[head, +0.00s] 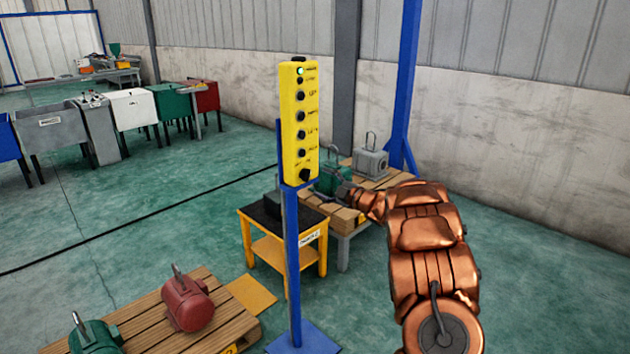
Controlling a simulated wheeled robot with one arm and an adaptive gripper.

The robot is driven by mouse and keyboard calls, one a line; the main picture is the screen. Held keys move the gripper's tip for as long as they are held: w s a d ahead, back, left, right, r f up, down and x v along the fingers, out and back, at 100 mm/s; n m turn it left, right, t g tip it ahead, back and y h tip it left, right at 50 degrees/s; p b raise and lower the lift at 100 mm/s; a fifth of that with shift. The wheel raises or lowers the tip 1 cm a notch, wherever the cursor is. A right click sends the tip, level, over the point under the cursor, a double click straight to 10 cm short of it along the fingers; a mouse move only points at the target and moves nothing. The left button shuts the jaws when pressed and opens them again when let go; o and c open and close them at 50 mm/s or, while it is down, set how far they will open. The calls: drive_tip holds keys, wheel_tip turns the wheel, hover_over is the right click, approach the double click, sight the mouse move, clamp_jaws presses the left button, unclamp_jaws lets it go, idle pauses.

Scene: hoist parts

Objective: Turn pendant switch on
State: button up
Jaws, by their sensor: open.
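The yellow pendant (299,112) stands upright on a blue post (292,245) in the middle of the head view. It carries a column of black buttons and a larger black knob (305,175) at its lower end, which looks like the switch. A small lamp (300,71) near its top shows green. My gripper (326,190) is at the end of my copper arm, just right of the pendant's lower end. It is small and dark here and its jaws are open. It appears apart from the knob, but the depth between them is hard to judge.
A yellow table (262,245) with a black top stands behind the post. Behind my gripper, a pallet holds a green motor (333,178) and a grey unit (371,163). A red motor (187,304) lies on the front-left pallet (140,318). Bins line the left; floor between is clear.

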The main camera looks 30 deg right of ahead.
drive_tip(key=shift+v, duration=2.7)
drive_tip(key=shift+w+r, duration=0.1)
drive_tip(key=shift+w, duration=0.05)
